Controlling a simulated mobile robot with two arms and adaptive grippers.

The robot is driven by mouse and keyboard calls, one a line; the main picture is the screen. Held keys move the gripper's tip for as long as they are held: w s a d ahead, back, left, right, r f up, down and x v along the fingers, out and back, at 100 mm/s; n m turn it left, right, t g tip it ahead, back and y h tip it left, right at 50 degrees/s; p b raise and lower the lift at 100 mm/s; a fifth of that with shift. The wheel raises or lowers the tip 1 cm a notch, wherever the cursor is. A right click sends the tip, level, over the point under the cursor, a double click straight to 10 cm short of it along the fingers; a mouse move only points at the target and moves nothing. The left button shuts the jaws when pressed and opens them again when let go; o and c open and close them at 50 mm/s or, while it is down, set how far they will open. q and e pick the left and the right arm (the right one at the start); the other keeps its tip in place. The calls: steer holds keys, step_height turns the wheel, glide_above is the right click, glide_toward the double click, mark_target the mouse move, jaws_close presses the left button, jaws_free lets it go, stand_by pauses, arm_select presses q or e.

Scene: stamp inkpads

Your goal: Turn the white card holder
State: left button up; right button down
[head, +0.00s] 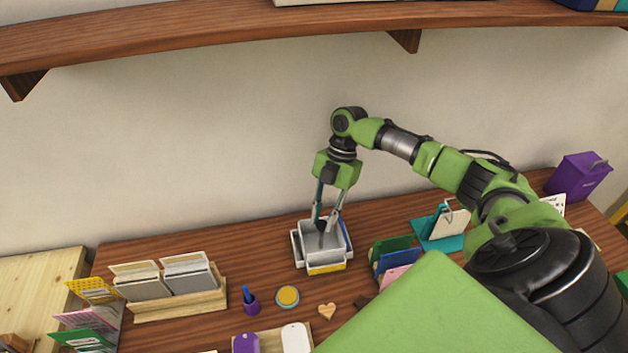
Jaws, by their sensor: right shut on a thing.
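A white holder (300,252) with low walls and inner compartments stands on the table near the wall. It has a yellow front panel and a blue strip on its right side, and I take it to be the white card holder. My right gripper (322,222) reaches down into it from above. It is shut on the holder, with its fingertips close together at the inner middle. The exact contact is too small to see. My left gripper is not in view.
A wooden rack (180,307) of cards stands at the left. A purple pen cup (251,304), a round yellow pad (288,296) and a wooden heart (327,311) lie in front. Blue and green holders (390,250) and a teal stand (441,238) are to the right. A shelf (220,33) hangs above.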

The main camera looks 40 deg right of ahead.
stand_by(0.6)
steer(key=c, duration=2)
jaws_free()
steer(key=shift+c, duration=0.2)
steer(key=v, duration=0.7)
steer(key=shift+r, duration=0.2)
steer(key=shift+w+d, duration=0.1)
